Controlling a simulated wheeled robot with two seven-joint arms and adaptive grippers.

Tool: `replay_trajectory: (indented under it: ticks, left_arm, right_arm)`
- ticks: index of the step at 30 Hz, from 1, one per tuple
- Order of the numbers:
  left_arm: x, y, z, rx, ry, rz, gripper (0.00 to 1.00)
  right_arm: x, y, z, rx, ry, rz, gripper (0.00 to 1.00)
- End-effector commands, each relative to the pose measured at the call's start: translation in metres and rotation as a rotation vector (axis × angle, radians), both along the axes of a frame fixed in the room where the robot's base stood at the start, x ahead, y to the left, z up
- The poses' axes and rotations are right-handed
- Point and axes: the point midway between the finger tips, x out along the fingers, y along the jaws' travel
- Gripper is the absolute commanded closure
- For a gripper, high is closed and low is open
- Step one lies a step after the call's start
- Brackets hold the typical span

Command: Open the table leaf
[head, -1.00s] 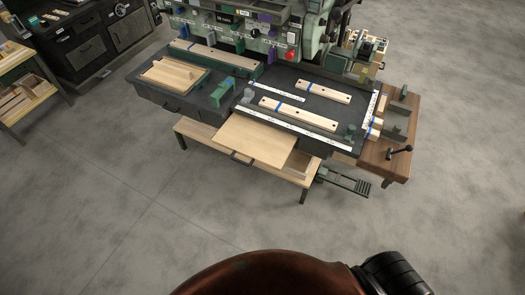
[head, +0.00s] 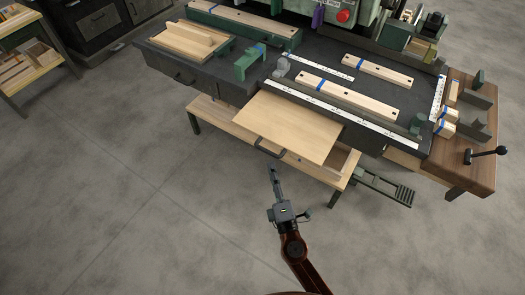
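The table leaf (head: 296,127), a light wood panel, sticks out from under the front edge of the dark workbench top (head: 345,94). A dark bar handle (head: 269,149) is on its front left edge. My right gripper (head: 271,170) is in front of and below the handle in the picture, pointing towards it with a small visible gap. It is seen nearly edge-on, so its finger opening is not clear. My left gripper is not in view.
A green slatted step (head: 385,187) juts out at right. Wood strips (head: 355,95) lie on the bench. The grey floor in front is clear.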

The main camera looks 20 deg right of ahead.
Motion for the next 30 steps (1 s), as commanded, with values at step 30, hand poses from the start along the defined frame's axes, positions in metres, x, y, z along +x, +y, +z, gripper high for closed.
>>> replay_trajectory:
  ticks: [30]
  left_arm:
    - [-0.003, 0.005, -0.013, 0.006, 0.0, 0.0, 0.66]
  right_arm:
    - [0.076, -0.007, 0.02, -0.014, -0.022, -0.001, 0.75]
